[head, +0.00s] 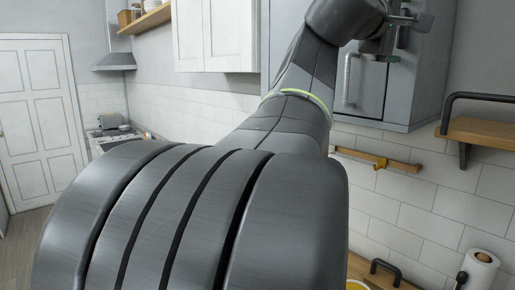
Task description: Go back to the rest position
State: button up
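My arm fills the middle of the head view and reaches up toward the top right. My gripper (392,42) shows small and dark at the end of the arm, in front of a grey cabinet (420,95). Its fingers are seen from the side and blend with the wrist, so I cannot tell whether they are open or shut. I see no object held in it.
A wooden shelf with a black bracket (484,132) juts from the wall at right. A wooden rail (375,160) runs below the cabinet. A paper roll (480,268) stands lower right. A white door (38,110) and range hood (115,61) are at left.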

jog(key=shift+w+a+r+m+b, duration=0.2)
jog(key=shift+m+b, duration=0.5)
jog(key=shift+m, duration=1.45)
jog(key=shift+w+a+r+m+b, duration=0.2)
jog(key=shift+m+b, duration=0.45)
jog(key=shift+m, duration=1.45)
jog(key=shift+s+a+r+m+b, duration=0.2)
jog(key=shift+m+b, duration=0.5)
jog(key=shift+m, duration=1.45)
jog(key=shift+w+r, duration=0.1)
jog(key=shift+w, duration=0.1)
jog(key=shift+s, duration=0.15)
